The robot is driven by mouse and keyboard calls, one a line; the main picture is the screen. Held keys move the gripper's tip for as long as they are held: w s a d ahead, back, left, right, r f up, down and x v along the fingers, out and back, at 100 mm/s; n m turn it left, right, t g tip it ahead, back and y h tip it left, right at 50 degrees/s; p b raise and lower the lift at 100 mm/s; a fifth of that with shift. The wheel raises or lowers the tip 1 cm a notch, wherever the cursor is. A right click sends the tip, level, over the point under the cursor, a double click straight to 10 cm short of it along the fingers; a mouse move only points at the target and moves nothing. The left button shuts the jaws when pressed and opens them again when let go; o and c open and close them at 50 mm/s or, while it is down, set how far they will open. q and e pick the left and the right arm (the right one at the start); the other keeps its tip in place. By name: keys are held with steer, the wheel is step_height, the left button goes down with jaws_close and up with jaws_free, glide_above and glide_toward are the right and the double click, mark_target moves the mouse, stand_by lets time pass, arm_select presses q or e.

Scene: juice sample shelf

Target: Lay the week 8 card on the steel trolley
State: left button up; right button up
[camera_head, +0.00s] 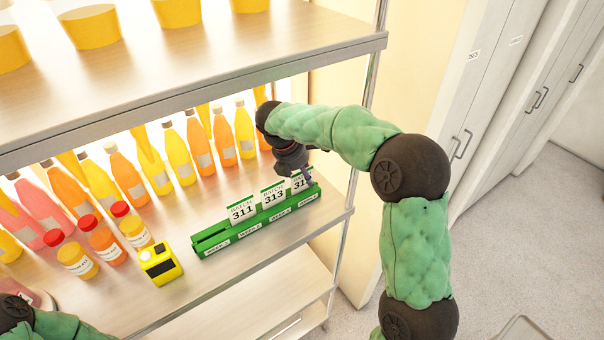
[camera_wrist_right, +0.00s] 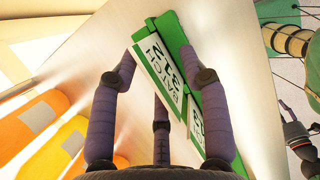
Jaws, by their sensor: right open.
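A green rack (camera_head: 212,237) stands on the shelf with white batch cards upright in it: 311 (camera_head: 241,210), 313 (camera_head: 272,195) and a partly covered card (camera_head: 298,183) at the right end. Week labels run along the rack's front; their numbers are too small to read surely. My right gripper (camera_head: 303,178) is open at the right-end card. In the right wrist view, a card (camera_wrist_right: 160,72) reading like 312 lies between the spread fingers, with another card (camera_wrist_right: 196,125) by the right finger. Contact cannot be told. My left gripper is out of view.
A yellow-and-black box (camera_head: 160,263) and several red-capped bottles (camera_head: 104,240) stand left of the rack, with rows of juice bottles behind. The upper shelf (camera_head: 200,70) overhangs them. A grey rounded rim (camera_head: 520,322), perhaps the trolley's, shows at the bottom right.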

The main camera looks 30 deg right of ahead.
jaws_close()
steer(key=shift+r+p, duration=0.65)
steer(key=shift+p, duration=0.2)
stand_by(0.9)
steer(key=shift+r+p, duration=1.8)
steer(key=shift+p, duration=0.05)
